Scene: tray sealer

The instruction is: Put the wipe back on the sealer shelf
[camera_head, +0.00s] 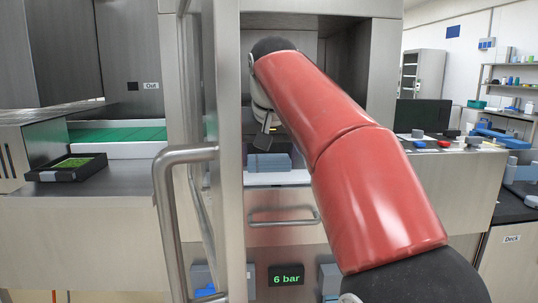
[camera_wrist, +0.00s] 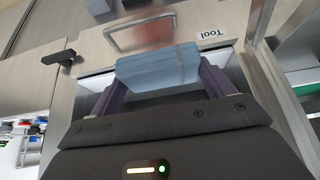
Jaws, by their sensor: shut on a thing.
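The wipe (camera_wrist: 158,68) is a folded light-blue block with a thin band near one end. In the wrist view it sits between the two purple fingers of my gripper (camera_wrist: 160,80), which is shut on it. In the head view a blue block (camera_head: 268,162), which looks like the wipe, shows in the sealer opening just above a white shelf surface (camera_head: 276,179). My gripper (camera_head: 264,141) is partly hidden by my red arm and the door edge there. I cannot tell whether the wipe touches the shelf.
A steel door with a large handle (camera_head: 165,190) stands close left of my arm. A drawer handle (camera_head: 284,222) is below the shelf. A "Tool" label (camera_wrist: 212,33) shows in the wrist view. A black tray with green contents (camera_head: 75,165) sits at the left.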

